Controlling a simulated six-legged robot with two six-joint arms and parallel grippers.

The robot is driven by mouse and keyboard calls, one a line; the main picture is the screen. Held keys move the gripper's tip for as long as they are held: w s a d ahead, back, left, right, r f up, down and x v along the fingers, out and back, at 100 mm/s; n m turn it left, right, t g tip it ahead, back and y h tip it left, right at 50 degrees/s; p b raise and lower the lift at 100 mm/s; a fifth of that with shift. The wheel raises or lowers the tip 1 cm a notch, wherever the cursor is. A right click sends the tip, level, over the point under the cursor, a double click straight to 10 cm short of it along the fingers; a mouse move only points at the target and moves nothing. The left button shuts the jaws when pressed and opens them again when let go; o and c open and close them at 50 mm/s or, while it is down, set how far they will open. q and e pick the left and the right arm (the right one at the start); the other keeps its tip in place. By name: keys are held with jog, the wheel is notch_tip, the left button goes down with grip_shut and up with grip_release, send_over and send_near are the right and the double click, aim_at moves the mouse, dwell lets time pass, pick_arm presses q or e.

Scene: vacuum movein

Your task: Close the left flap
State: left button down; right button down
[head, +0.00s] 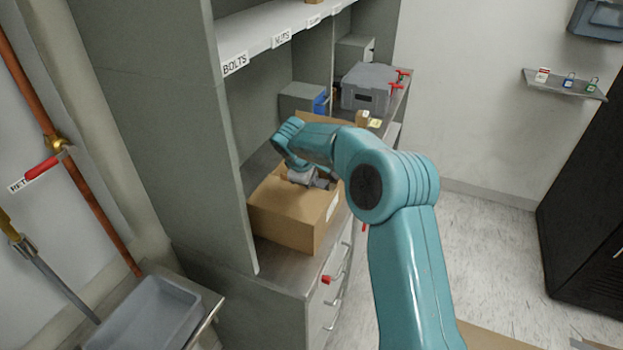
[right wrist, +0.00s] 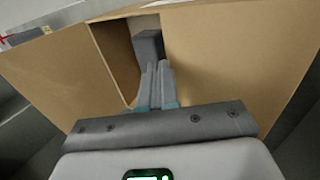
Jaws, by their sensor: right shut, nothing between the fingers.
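A brown cardboard box (head: 283,222) sits on the counter inside the shelf unit. Its near upper side shows in the head view, and my arm hides part of its top. A raised cardboard piece (head: 318,117) shows behind my arm. In the right wrist view, one broad cardboard panel (right wrist: 240,55) lies on the right and another panel (right wrist: 50,75) on the left, with a gap between them. I cannot tell for sure which is the left flap. My right gripper (head: 312,180) is shut and empty at the box top; its fingers (right wrist: 155,82) point into the gap. My left gripper is not in view.
A grey block-like thing (right wrist: 149,45) shows in the gap. A grey case (head: 368,88) stands farther back on the counter. The shelf unit's side wall (head: 150,110) stands close left of the box. A grey bin (head: 150,315) is at lower left.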

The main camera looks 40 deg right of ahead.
jog(key=shift+s+r, duration=0.1)
jog(key=shift+r, duration=0.45)
notch_tip(320, 180, up, 3)
jog(key=shift+r+p, duration=0.1)
jog(key=shift+p, duration=1.05)
notch_tip(320, 180, up, 10)
